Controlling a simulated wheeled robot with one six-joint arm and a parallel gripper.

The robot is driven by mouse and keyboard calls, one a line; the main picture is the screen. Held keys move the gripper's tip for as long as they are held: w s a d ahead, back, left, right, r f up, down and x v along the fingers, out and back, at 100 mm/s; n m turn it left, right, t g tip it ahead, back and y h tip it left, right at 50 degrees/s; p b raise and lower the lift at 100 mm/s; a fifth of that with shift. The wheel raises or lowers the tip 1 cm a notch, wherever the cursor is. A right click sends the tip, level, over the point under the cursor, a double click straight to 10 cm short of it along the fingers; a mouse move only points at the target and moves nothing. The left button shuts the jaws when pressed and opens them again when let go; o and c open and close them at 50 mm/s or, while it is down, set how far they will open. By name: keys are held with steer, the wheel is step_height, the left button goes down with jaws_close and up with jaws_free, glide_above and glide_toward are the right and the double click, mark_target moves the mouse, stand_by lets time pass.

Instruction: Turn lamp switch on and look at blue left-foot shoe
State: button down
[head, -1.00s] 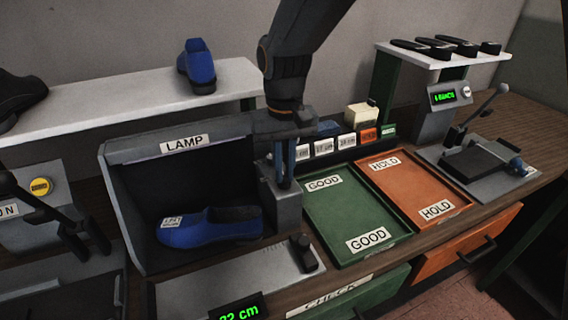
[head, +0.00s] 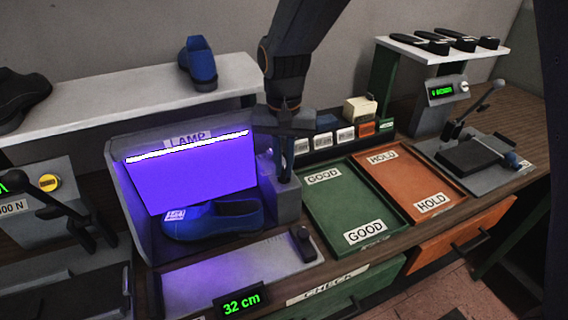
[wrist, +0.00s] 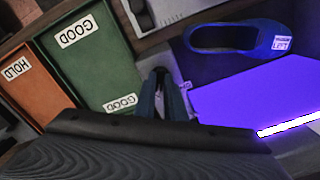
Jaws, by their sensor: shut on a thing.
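The lamp box (head: 125,185) is lit, with a bright white tube and a violet glowing back panel; the panel also shows in the wrist view (wrist: 235,100). My gripper (head: 285,176) points down at the grey switch block (head: 286,206) on the lamp box's right side. Its fingers (wrist: 160,88) are shut on the lamp switch, which they mostly hide.
A second blue shoe (head: 198,62) and a black shoe (head: 20,98) stand on the white shelf (head: 110,108). The green GOOD tray (head: 342,205) and orange HOLD tray (head: 408,185) are empty, right of the lamp. A measuring board (head: 220,270) reading 32 cm lies in front.

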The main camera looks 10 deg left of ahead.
mark_target(284, 170)
steer(key=shift+r, duration=0.1)
steer(key=c, duration=1.8)
jaws_free()
step_height(284, 170, up, 8)
steer(key=shift+f+b, duration=0.15)
steer(key=shift+b, duration=1)
